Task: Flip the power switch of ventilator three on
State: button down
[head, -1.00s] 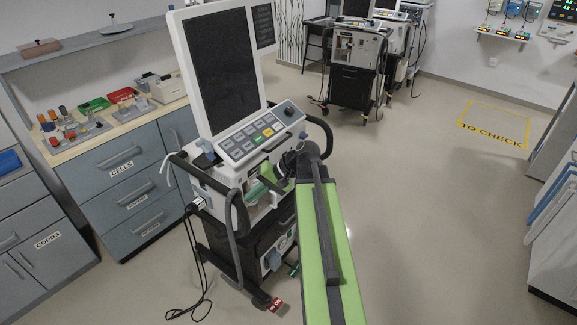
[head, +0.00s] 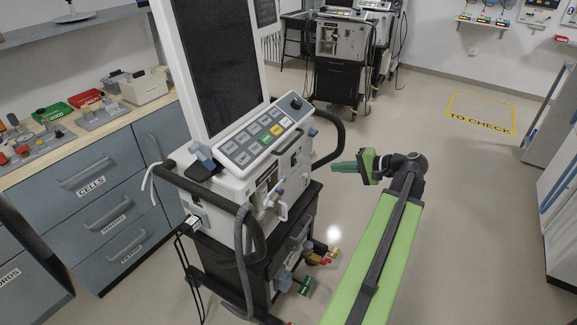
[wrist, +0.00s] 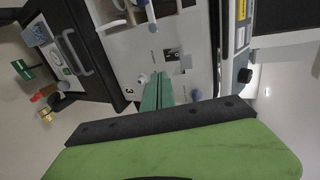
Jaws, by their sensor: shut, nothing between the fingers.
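The nearest ventilator (head: 262,150) stands on a black cart, with a tall dark screen and a sloped button panel. In the wrist view the ventilator's pale face (wrist: 190,30) fills the middle. My fingers (wrist: 158,80) are shut and empty in front of it. A small dark switch-like part (wrist: 171,54) sits on that face just above the fingertips; its position is too small to tell.
Other ventilators (head: 340,40) stand at the back. A drawer cabinet (head: 95,190) with trays is on the left. A black handle (head: 330,140) juts from the ventilator's right side. Hoses and cables hang at its left. The floor (head: 460,200) to the right is clear.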

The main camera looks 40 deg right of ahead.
jog(key=b, duration=0.4)
send_near(295, 164)
jog(key=shift+x, duration=3.25)
jog(key=shift+f, duration=0.2)
